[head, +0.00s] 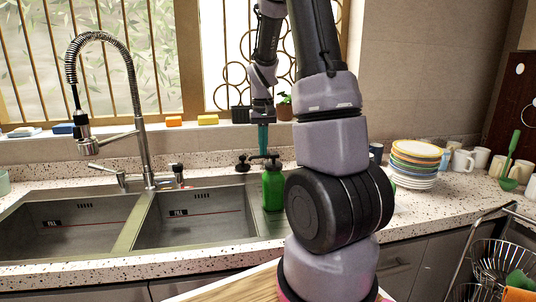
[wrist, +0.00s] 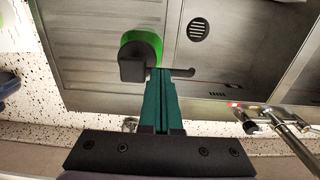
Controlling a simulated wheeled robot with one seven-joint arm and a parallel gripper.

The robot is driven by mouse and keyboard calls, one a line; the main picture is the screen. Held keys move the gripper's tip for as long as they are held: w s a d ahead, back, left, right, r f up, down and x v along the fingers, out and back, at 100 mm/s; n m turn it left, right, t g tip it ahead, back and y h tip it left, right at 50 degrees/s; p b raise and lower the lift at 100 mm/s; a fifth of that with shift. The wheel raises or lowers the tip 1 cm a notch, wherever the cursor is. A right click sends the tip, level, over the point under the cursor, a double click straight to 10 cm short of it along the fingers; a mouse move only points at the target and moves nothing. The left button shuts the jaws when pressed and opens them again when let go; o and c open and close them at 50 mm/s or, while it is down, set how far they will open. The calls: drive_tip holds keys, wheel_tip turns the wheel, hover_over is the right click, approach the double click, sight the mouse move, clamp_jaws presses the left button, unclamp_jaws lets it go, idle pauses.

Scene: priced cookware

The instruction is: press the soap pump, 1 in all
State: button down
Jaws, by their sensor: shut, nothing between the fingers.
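The soap pump is a green bottle (head: 273,188) with a black pump head (head: 262,158), standing upright at the right end of the sink. In the wrist view the black pump head (wrist: 134,62) covers part of the green bottle (wrist: 146,42), and its spout points right. My gripper (head: 263,150) points straight down above the pump head, its teal fingers shut and empty. In the wrist view the shut fingers (wrist: 160,75) end right at the pump head. I cannot tell whether they touch it.
A double steel sink (head: 190,215) and a tall spring faucet (head: 140,110) are to the left. Stacked plates (head: 414,165) and several mugs stand on the counter to the right. Sponges (head: 208,120) and a small potted plant (head: 285,108) line the window sill.

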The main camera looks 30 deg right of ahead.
drive_tip(key=shift+r, duration=1.85)
wheel_tip(320, 180, up, 6)
drive_tip(key=s+a+r+t+y, duration=0.1)
drive_tip(key=s+a+r+t, duration=0.2)
drive_tip(key=s, duration=0.6)
drive_tip(key=s+a+r+m+t+y, duration=0.1)
drive_tip(key=s+a+r+t, duration=0.3)
drive_tip(key=s+a+r, duration=0.3)
drive_tip(key=s+a, duration=0.3)
drive_tip(key=shift+s+a+r, duration=0.15)
drive_tip(key=shift+s+r, duration=0.05)
drive_tip(key=shift+s, duration=0.1)
